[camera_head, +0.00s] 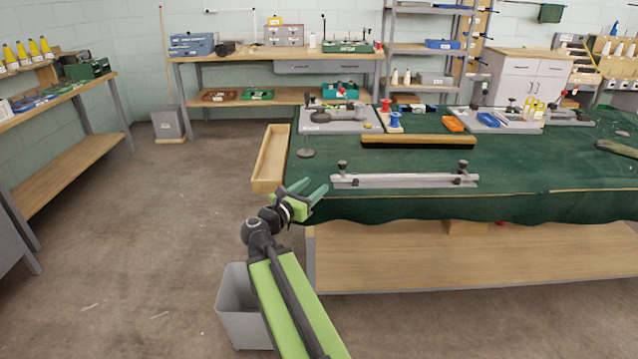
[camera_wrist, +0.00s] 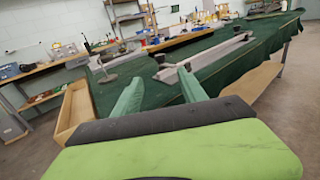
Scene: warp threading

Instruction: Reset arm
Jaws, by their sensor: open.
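My gripper (camera_head: 308,190) is open and empty. Its green fingers are spread apart just off the left front corner of the green-covered table (camera_head: 400,207), near a wooden tray at the table's left side. In the wrist view my gripper (camera_wrist: 160,92) shows both fingers apart with nothing between them, and the table cover (camera_wrist: 215,80) lies beyond them. My green arm reaches up from the bottom of the head view.
A metal bar with knobs (camera_head: 405,181) lies near the table's front edge. The wooden tray (camera_head: 271,158) hangs at the left edge. A round-based stand (camera_head: 306,153) is close by. A grey bin (camera_head: 240,310) stands below my arm. The floor at left is clear.

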